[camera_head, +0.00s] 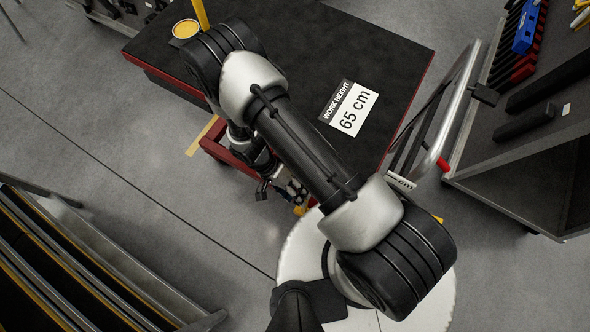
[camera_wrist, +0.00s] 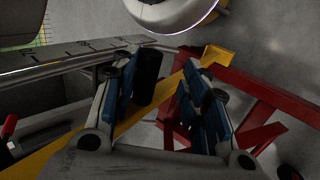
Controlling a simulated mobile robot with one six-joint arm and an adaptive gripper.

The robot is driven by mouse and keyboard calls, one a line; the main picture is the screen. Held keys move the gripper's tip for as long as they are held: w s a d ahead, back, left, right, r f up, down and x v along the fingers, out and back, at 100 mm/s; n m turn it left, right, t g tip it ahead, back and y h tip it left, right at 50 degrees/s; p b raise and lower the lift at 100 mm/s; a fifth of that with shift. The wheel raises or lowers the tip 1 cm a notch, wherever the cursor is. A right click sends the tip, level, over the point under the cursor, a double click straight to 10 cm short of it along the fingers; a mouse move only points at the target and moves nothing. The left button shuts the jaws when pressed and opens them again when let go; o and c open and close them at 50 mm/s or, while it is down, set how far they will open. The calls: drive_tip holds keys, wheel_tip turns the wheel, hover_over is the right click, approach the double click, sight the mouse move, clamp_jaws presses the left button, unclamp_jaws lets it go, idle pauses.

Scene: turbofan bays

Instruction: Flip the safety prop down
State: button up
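A yellow bar (camera_wrist: 75,143), which looks like the safety prop, runs diagonally in the wrist view from lower left to a wider yellow end (camera_wrist: 217,57) by the red frame. A black cylinder (camera_wrist: 147,76), perhaps its grip, stands between the fingers. My gripper (camera_wrist: 158,70) is open, its two blue-padded fingers apart on either side of the cylinder; I cannot tell whether either finger touches it. In the head view my gripper (camera_head: 294,192) is low beside the platform's near edge, partly hidden by my arm. The prop is mostly hidden there.
The black-topped, red-edged platform (camera_head: 300,45) carries a "65 cm" label (camera_head: 349,110). A metal rail (camera_head: 440,115) stands at its right, with a tool cart (camera_head: 530,160) beyond. Red frame members (camera_wrist: 255,95) lie right of my gripper. Grey floor (camera_head: 110,130) is clear at left.

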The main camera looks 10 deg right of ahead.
drive_tip(key=shift+w+a, duration=0.1)
drive_tip(key=v, duration=1.2)
